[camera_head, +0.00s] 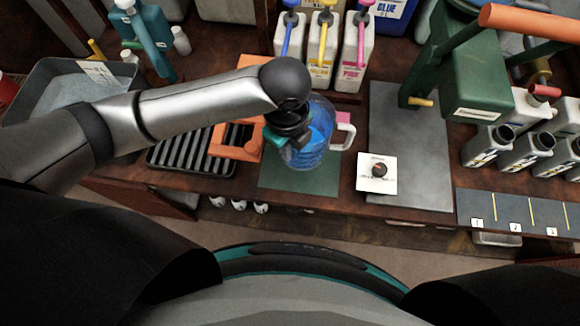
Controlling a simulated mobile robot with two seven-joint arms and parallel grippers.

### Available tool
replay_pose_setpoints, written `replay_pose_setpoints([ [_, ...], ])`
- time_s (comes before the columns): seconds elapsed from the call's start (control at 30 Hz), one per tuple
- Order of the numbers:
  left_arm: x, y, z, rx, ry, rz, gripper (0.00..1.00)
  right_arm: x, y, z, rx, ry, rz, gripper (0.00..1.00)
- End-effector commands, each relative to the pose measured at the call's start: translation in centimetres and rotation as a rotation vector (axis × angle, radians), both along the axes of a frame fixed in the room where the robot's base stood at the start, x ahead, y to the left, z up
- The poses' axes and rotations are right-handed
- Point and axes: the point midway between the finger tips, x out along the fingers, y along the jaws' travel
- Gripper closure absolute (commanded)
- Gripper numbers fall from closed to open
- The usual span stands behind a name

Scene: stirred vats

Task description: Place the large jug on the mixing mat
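The large jug (320,133) is clear with blue liquid in it and a white handle on its right side. It appears upright over the back part of a green mat (300,180); I cannot tell whether its base touches the mat. My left gripper (288,137) is at the jug's upper left side, seen from above. The wrist hides most of its fingers and part of the jug's rim, so its grip is unclear. Which mat is the mixing mat is not marked; a larger grey mat (408,165) lies to the right. My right gripper is out of view.
An orange stand (236,141) and a black ribbed rack (190,155) are left of the jug. Pump bottles (322,50) stand behind. A green tipping frame (478,75) and several grey-labelled bottles (525,150) are right.

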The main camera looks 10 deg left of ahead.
Motion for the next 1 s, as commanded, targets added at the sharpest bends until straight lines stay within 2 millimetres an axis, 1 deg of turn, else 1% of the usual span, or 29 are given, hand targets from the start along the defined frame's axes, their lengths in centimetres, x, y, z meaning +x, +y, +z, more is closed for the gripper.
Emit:
replay_pose_setpoints([
  [0.03, -0.1, 0.0, -1.5, 0.0, 0.002, 0.0, 1.0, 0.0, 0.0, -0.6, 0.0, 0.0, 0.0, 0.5],
  [0.13, 0.0, -0.1, -3.5, -0.002, 0.0, 0.001, 1.0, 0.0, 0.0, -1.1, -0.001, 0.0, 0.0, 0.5],
  [0.2, 0.0, -0.1, -4.4, -0.001, -0.002, 0.0, 1.0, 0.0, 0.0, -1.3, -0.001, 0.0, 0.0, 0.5],
  [0.37, 0.1, -0.1, -5.3, -0.003, -0.002, 0.0, 1.0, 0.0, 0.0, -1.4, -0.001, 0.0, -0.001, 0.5],
  [0.47, 0.0, -0.1, -6.2, -0.002, -0.001, 0.001, 1.0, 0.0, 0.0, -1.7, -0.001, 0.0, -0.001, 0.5],
  [0.63, 0.0, -0.1, -8.9, -0.001, 0.0, 0.001, 1.0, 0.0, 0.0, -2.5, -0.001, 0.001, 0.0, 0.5],
  [0.7, 0.0, -0.1, -9.5, -0.003, -0.002, 0.0, 1.0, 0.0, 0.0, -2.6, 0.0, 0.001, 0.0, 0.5],
  [1.0, 0.1, -0.1, -9.5, -0.003, -0.003, 0.0, 1.0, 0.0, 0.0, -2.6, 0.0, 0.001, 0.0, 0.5],
])
